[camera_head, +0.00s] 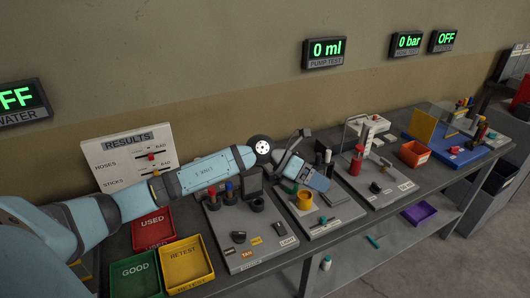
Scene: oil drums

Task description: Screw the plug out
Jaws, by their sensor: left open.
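My left gripper (311,178) is at the end of the blue arm from the left. It is open, above the grey board with a yellow ring-shaped part (304,201). I see nothing held in it. No thing can be told for certain as the plug at this size. Small dark parts (257,205) and a red and a blue upright piece stand on the board (240,252) to its left. The gripper and wrist hide part of the boards behind them. My right gripper is not in view.
Red, green and yellow trays (186,264) sit at the bench's left, below a RESULTS board (128,155). To the right are a board with a red cylinder (356,160), an orange bin (414,154) and a blue station (458,153). A purple bin (419,213) is on the lower shelf.

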